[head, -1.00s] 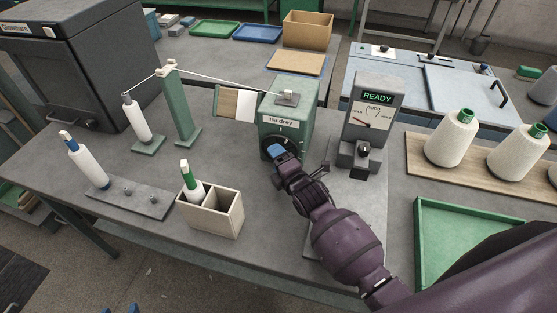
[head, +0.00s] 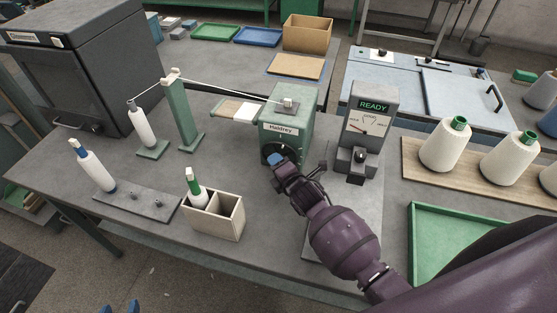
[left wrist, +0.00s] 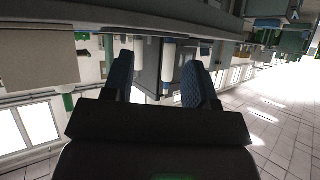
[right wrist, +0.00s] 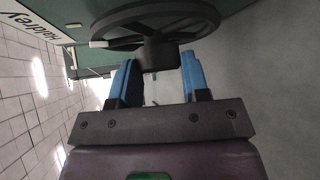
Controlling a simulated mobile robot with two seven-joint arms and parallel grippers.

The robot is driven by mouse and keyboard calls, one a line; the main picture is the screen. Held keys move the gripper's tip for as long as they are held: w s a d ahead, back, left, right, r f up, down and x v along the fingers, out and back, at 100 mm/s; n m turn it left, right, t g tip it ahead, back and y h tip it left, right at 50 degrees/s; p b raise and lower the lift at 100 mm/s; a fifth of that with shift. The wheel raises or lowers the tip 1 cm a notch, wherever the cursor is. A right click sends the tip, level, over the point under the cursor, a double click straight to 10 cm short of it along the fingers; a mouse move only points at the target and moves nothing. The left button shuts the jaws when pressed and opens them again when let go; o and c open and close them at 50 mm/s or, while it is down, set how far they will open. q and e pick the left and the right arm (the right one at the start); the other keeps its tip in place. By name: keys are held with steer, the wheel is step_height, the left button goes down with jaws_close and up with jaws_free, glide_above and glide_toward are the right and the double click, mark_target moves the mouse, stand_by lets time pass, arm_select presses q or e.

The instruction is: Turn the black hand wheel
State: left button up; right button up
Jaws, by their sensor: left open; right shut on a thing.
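The green Haldrey winder (head: 287,115) stands on the grey bench, with the black hand wheel (head: 268,152) low on its front. My right gripper (head: 277,160) reaches the wheel and covers much of it in the head view. In the right wrist view the spoked hand wheel (right wrist: 150,28) fills the top, and its hub lies between the blue fingers of my right gripper (right wrist: 160,80), which is shut on it. A flat wood-and-white piece (head: 238,110) sticks out left of the winder. My left gripper (head: 119,308) is open and empty at the bottom edge, away from the bench.
A gauge box (head: 370,115) reading READY stands right of the winder, close to my right arm. A wooden box (head: 226,222) with a green-tipped bobbin is front left. A thread guide post (head: 184,115) stands behind it. A green tray (head: 455,218) is at right.

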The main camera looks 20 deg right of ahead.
steer(key=shift+r+n+g+p, duration=0.3)
steer(key=shift+g+p, duration=0.1)
steer(key=shift+p, duration=0.45)
steer(key=shift+g+h+p, duration=0.3)
steer(key=shift+h+p, duration=0.1)
steer(key=shift+f+n, duration=0.2)
steer(key=shift+n, duration=0.3)
arm_select(q)
steer(key=shift+s+a+r+g, duration=0.1)
steer(key=shift+s+r+g, duration=0.2)
steer(key=shift+s, duration=0.4)
arm_select(e)
steer(key=o, duration=0.9)
arm_select(q)
steer(key=shift+r, duration=0.1)
steer(key=shift+w+b, duration=0.15)
steer(key=shift+b, duration=0.15)
arm_select(e)
steer(key=v, duration=1)
steer(key=shift+s+a+r, duration=0.2)
steer(key=shift+s+r, duration=0.1)
steer(key=shift+r, duration=0.1)
